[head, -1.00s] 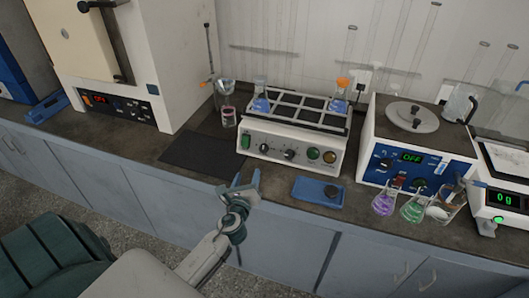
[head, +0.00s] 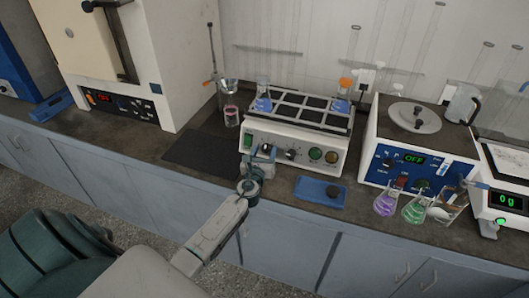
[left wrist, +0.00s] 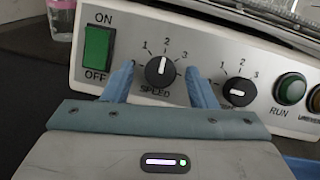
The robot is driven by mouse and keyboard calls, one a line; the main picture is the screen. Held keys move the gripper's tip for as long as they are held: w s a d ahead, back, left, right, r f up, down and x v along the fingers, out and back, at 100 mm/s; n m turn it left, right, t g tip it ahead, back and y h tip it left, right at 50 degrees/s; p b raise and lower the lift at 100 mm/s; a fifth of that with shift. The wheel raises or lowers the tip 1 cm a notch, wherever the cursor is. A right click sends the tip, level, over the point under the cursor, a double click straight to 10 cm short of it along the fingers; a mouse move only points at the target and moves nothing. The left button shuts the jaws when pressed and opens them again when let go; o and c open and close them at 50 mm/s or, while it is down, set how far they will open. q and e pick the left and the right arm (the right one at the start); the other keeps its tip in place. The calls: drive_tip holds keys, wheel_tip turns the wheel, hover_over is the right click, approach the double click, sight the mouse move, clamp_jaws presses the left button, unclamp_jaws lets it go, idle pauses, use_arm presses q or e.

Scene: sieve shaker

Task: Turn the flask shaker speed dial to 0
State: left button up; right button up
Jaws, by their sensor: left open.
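The flask shaker (head: 246,160) is the white box with the black rack on top, in the middle of the counter. Its speed dial (left wrist: 160,70) is a black knob with a white line pointing up towards 2. My left gripper (head: 262,157) is in front of the panel's left part and mostly covers this dial in the head view. In the left wrist view, the open blue fingers (left wrist: 160,85) stand on either side of the speed dial, with gaps to it. My right gripper is not in view.
A second dial (left wrist: 238,92) sits just right of the right finger. A green ON/OFF switch (left wrist: 99,47) is left of the fingers, and a green RUN button (left wrist: 291,90) is further right. A blue tray (head: 319,191) lies right of my left gripper.

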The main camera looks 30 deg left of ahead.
use_arm(q)
drive_tip(key=shift+w, duration=0.1)
drive_tip(key=c, duration=1)
drive_tip(key=shift+o, duration=0.2)
drive_tip(key=shift+n+y, duration=0.3)
drive_tip(key=shift+n, duration=0.2)
drive_tip(key=n, duration=0.2)
drive_tip(key=n+g+y, duration=0.1)
drive_tip(key=n, duration=0.1)
drive_tip(key=shift+d+r+n+g, duration=0.1)
drive_tip(key=shift+d+n+g, duration=0.05)
drive_tip(key=shift+n+g, duration=0.2)
drive_tip(key=n+g, duration=0.1)
drive_tip(key=n, duration=0.1)
drive_tip(key=n+y+p, duration=0.1)
drive_tip(key=n, duration=0.2)
drive_tip(key=shift+w+r+n+g, duration=0.1)
drive_tip(key=shift+r+n+g, duration=0.05)
drive_tip(key=shift+n+g, duration=0.15)
drive_tip(key=n+g+p, duration=0.1)
drive_tip(key=n, duration=0.1)
drive_tip(key=n+g+p, duration=0.1)
drive_tip(key=n, duration=0.2)
drive_tip(key=shift+d+r, duration=0.1)
drive_tip(key=shift+r, duration=0.05)
drive_tip(key=shift+n+g+p, duration=0.65)
drive_tip(key=shift+n+p, duration=0.2)
drive_tip(key=shift+n, duration=0.9)
